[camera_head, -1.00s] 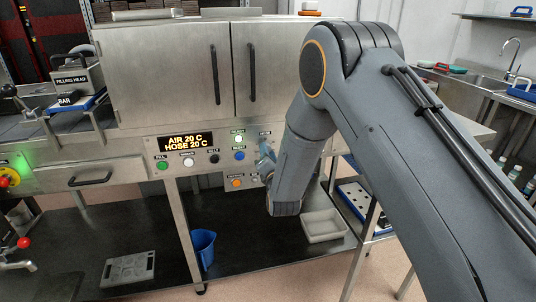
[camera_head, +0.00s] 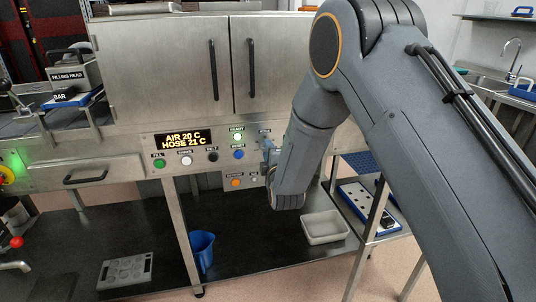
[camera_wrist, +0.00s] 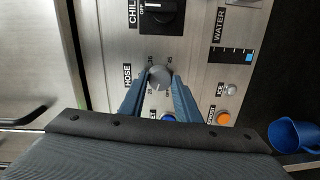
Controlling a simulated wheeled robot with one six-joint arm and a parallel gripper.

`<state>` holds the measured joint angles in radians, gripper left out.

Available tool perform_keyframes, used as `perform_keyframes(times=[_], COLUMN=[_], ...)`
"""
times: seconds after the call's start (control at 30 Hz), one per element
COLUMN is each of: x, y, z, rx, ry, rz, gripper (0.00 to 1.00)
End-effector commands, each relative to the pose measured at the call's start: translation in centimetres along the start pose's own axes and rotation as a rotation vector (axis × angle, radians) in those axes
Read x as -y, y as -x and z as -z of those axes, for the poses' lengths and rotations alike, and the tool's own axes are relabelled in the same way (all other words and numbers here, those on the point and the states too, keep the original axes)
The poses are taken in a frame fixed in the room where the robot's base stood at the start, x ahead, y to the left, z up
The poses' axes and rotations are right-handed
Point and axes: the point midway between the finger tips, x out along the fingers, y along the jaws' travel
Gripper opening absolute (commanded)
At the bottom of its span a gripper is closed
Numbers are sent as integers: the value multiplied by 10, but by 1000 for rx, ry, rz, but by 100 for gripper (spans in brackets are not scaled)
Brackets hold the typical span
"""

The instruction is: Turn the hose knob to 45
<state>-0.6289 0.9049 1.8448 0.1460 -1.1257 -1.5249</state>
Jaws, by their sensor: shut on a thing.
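The hose knob (camera_wrist: 159,78) is a small round grey knob under a HOSE label, with a printed scale around it. My gripper (camera_wrist: 159,88) has its blue fingers on either side of the knob and is shut on it. In the head view my gripper (camera_head: 269,152) is at the control panel, and my arm hides the knob. The display (camera_head: 183,139) reads AIR 20 C and HOSE 21 C.
Coloured buttons sit close to the knob, including a blue button (camera_head: 238,154) and an orange button (camera_head: 236,182). A black CHILL dial (camera_wrist: 161,15) is nearby.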

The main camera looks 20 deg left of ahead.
Motion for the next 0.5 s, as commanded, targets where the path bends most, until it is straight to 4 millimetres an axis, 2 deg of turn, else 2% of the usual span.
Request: perform_keyframes(times=[0.5], x=[2], y=[0], z=[-2], rx=[-24], ry=[-489], rz=[30], gripper=[7])
